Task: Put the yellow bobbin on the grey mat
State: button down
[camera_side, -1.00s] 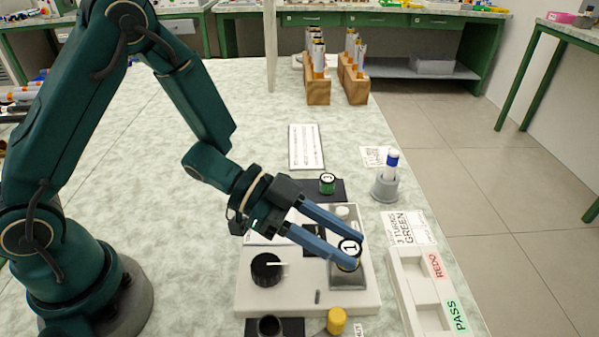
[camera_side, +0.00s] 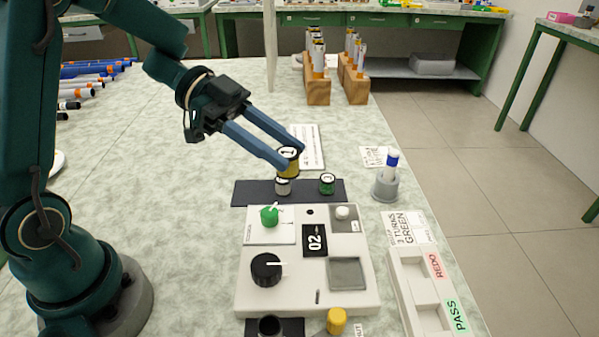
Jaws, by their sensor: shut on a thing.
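The yellow bobbin (camera_side: 288,161), with a white top marked 1, is between the fingertips of my gripper (camera_side: 289,157), which is shut on it. It is over the dark grey mat (camera_side: 248,192), near the mat's back edge in the picture. A small grey-white bobbin (camera_side: 283,187) stands on the mat just below it in the picture; I cannot tell whether the two touch. A green bobbin (camera_side: 327,184) with a marked top stands at the mat's right part. The mat's left part is bare.
A white device (camera_side: 300,300) stands in front of the mat, with a green knob (camera_side: 270,215), a black knob (camera_side: 266,268) and an empty grey square recess (camera_side: 347,272). A grey holder (camera_side: 384,186) with a blue-capped marker stands right. A white tray (camera_side: 405,268) is at front right.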

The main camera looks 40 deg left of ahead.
jog(key=s+a+f+n+t, duration=0.1)
jog(key=s+a+f, duration=0.15)
jog(key=a, duration=0.95)
jog(key=s+a+f+n+t, duration=0.1)
jog(key=s+a+f, duration=0.15)
jog(key=a, duration=0.95)
send_over(240, 190)
jog(key=shift+y, duration=0.3)
notch_tip(240, 190, down, 6)
jog(key=shift+s+a, duration=0.1)
jog(key=shift+s, duration=0.05)
jog(key=shift+f, duration=2.1)
jog(key=shift+f, duration=0.15)
jog(key=c, duration=0.5)
grip_release()
